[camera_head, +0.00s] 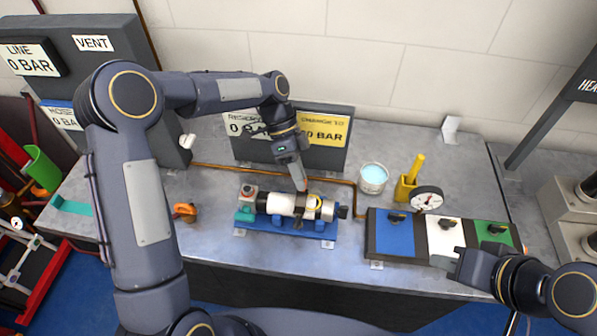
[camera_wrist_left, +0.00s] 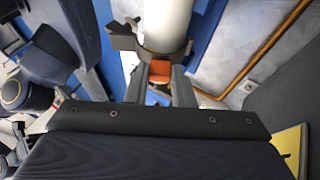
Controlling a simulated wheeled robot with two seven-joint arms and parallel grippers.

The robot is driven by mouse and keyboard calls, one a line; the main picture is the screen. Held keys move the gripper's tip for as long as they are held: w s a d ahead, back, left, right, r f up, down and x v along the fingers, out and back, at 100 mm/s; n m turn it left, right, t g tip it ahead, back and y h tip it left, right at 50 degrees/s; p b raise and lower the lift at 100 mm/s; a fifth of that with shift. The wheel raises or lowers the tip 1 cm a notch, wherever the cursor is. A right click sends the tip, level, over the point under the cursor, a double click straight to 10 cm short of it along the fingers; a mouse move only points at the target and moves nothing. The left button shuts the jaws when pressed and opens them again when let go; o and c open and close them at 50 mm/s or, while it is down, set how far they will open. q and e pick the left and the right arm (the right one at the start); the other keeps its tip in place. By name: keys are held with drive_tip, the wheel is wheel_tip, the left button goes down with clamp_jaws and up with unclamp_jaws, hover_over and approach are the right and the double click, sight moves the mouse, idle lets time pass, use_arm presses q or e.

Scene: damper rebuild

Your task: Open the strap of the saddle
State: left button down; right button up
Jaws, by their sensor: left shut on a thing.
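The white cylindrical damper (camera_head: 281,204) lies in the blue saddle (camera_head: 290,226) on the grey bench. My left gripper (camera_head: 301,188) reaches down from behind onto the right part of the damper. In the left wrist view its two fingers are shut on a small orange piece, which looks like the tab of the strap (camera_wrist_left: 160,68), right beside the white cylinder (camera_wrist_left: 166,25).
Blue, white and green pads (camera_head: 395,235) with small dark parts lie to the right of the saddle, with a dial gauge (camera_head: 427,199) behind. A cup (camera_head: 373,178) and a yellow holder (camera_head: 405,189) stand behind. An orange part (camera_head: 185,211) lies left. Sign boards (camera_head: 325,130) stand behind.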

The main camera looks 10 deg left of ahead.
sight(299, 200)
use_arm(q)
drive_tip(key=c, duration=1.2)
unclamp_jaws()
drive_tip(key=shift+c, duration=0.2)
drive_tip(key=shift+r, duration=0.55)
drive_tip(key=s+d+r+b, duration=0.2)
drive_tip(key=s+r+b, duration=0.2)
drive_tip(key=s+r, duration=0.8)
drive_tip(key=shift+s, duration=0.95)
drive_tip(key=shift+d, duration=0.1)
drive_tip(key=shift+c, duration=0.4)
